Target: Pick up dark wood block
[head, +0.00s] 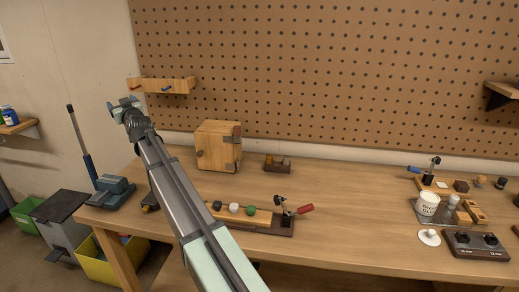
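More than one dark wood piece shows. A small dark brown block (270,167) with lighter knobs on top sits on the workbench against the pegboard, right of the wooden box. A dark hexagonal piece (461,186) sits on a light wood fixture at the right. I cannot tell which one is the task's dark wood block. My gripper (126,103) is at the far end of my raised arm, in front of the wall at upper left. It is well left of both pieces and touches neither. It is too small and turned away to show its fingers.
A wooden box (214,148) stands behind my arm. A wooden fixture with coloured knobs (240,213) and a red-handled clamp (300,210) lie front centre. A white cup (428,204) and a dark two-knob block (476,245) stand at right. The bench centre-right is clear.

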